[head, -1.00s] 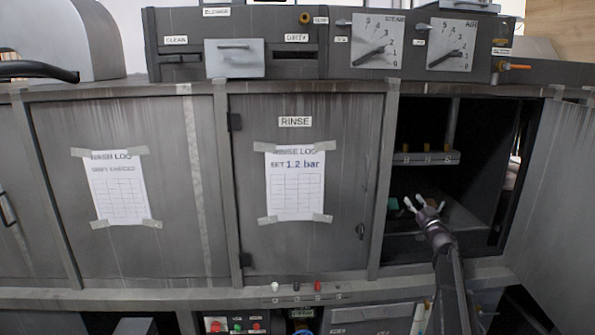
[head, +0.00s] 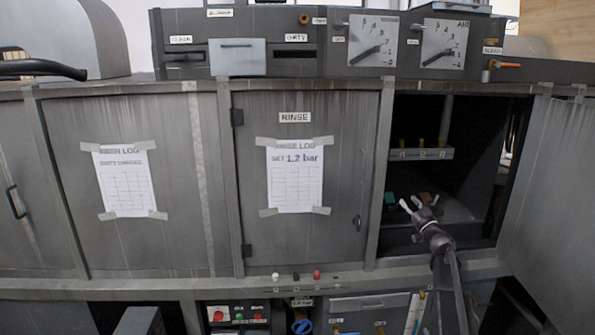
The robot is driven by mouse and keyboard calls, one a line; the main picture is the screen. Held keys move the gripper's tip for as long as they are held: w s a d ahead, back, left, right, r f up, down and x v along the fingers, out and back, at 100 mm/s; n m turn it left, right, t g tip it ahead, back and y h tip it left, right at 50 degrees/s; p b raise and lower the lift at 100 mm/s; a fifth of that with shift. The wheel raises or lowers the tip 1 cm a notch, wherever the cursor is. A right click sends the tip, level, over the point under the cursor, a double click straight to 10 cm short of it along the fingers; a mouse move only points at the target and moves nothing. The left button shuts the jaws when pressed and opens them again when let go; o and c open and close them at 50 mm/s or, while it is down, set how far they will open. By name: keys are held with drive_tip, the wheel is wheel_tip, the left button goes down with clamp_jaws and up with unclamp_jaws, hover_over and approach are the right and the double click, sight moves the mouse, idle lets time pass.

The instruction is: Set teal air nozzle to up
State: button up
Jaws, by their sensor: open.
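A small teal piece (head: 390,198), maybe the air nozzle, shows inside the open compartment at the right, low down by its left wall. It is too small and dark to tell which way it points. My gripper (head: 419,202) reaches into this compartment from below. Its pale fingers are spread open and empty, a little to the right of the teal piece in the picture. I cannot tell how far apart they are in depth.
A ledge (head: 420,154) with several orange-topped knobs crosses the compartment above my gripper. The open door (head: 550,195) stands at the right. The RINSE door (head: 340,190) is closed at the left. STEAM (head: 374,41) and AIR (head: 444,43) dials sit above.

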drive_tip(key=s+a+f+n+g+y+b, duration=0.1)
drive_tip(key=s+a+f+g+y+b, duration=0.1)
drive_tip(key=s+a+f+g, duration=0.65)
drive_tip(key=s+a+f+n+g+y+b, duration=0.1)
drive_tip(key=s+a+f+g+b, duration=0.25)
drive_tip(key=s+a+f, duration=0.85)
drive_tip(key=s+a+f+m+g+h+b, duration=0.1)
drive_tip(key=s+f+m+g+h+b, duration=0.1)
drive_tip(key=s+f+m+g+h, duration=0.45)
drive_tip(key=s+f+m+g+h+b, duration=0.15)
drive_tip(key=s+f+h, duration=0.25)
drive_tip(key=s+f, duration=0.7)
wheel_tip(320, 180, up, 21)
drive_tip(key=s+p, duration=0.2)
drive_tip(key=p, duration=1.5)
drive_tip(key=shift+s+a+n+g, duration=0.15)
drive_tip(key=shift+s+n+g, duration=0.2)
drive_tip(key=shift+n+g, duration=0.05)
